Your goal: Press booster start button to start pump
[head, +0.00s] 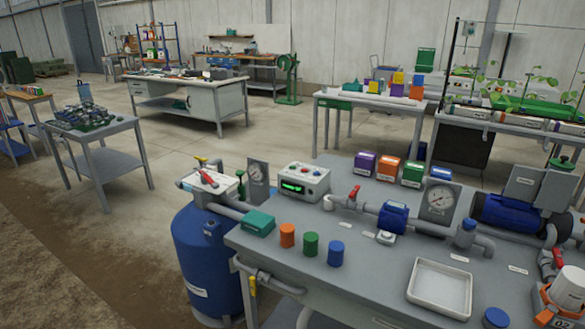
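A pale control box (303,181) stands at the back left of the grey skid table. It has a lit green display (293,187) on its front and several small coloured buttons or lamps on top; their labels are too small to read. A blue pump motor (505,213) lies at the right of the table with grey boxes (525,184) beside and above it. I cannot tell which control is the booster start button. Neither of my grippers shows in the head view.
The grey table (370,275) carries pressure gauges (439,201), pipes, a blue fitting (393,217), coloured caps (310,244) and a white tray (440,288). A blue tank (208,258) stands at its left. A white and orange item (566,290) is at the lower right.

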